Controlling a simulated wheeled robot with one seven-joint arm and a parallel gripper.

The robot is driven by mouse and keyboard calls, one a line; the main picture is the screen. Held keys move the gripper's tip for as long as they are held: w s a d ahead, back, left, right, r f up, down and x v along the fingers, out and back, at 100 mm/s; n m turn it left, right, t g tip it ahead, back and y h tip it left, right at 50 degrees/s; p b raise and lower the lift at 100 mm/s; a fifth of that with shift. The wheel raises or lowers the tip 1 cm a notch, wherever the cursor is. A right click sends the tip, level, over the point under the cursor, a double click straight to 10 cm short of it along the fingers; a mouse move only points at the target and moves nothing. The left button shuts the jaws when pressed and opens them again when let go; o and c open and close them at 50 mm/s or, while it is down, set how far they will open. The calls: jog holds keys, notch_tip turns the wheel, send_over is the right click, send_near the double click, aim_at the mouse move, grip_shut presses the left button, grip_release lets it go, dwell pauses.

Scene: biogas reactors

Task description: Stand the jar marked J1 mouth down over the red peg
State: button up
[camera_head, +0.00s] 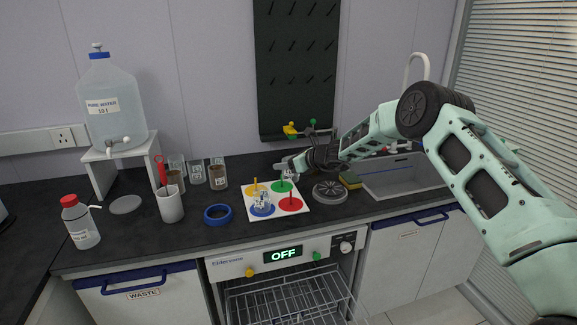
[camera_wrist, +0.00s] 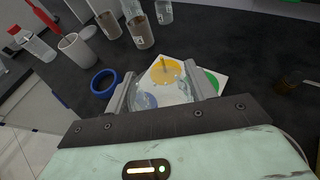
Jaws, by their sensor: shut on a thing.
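My gripper (camera_wrist: 163,90) is shut on a clear glass jar (camera_wrist: 180,92); its marking is not readable. In the head view my gripper (camera_head: 287,169) is above the back right of a white board (camera_head: 271,194), and the held jar is hard to make out. The board has yellow (camera_head: 254,189), green (camera_head: 283,187), blue and red (camera_head: 291,204) discs with pegs. The red disc shows no jar on it. A clear glass jar (camera_head: 262,202) with a small label stands over the blue disc; I cannot read the label. In the wrist view my gripper hides the board's near part.
Several glass jars (camera_head: 218,178), some with brown contents, stand left of the board. A blue ring (camera_head: 217,214), a grey cup (camera_head: 171,204) and a red-capped bottle (camera_head: 80,222) are further left. A dark round grate (camera_head: 330,191) and a sponge (camera_head: 350,180) lie right.

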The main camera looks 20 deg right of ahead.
notch_tip(320, 180, down, 10)
jog(key=b, duration=0.7)
jog(key=shift+f+b, duration=0.1)
jog(key=shift+b, duration=0.25)
jog(key=o, duration=1.1)
jog(key=b+v, duration=0.3)
jog(key=v, duration=1.4)
jog(key=shift+s+d, duration=0.15)
jog(key=shift+s, duration=0.05)
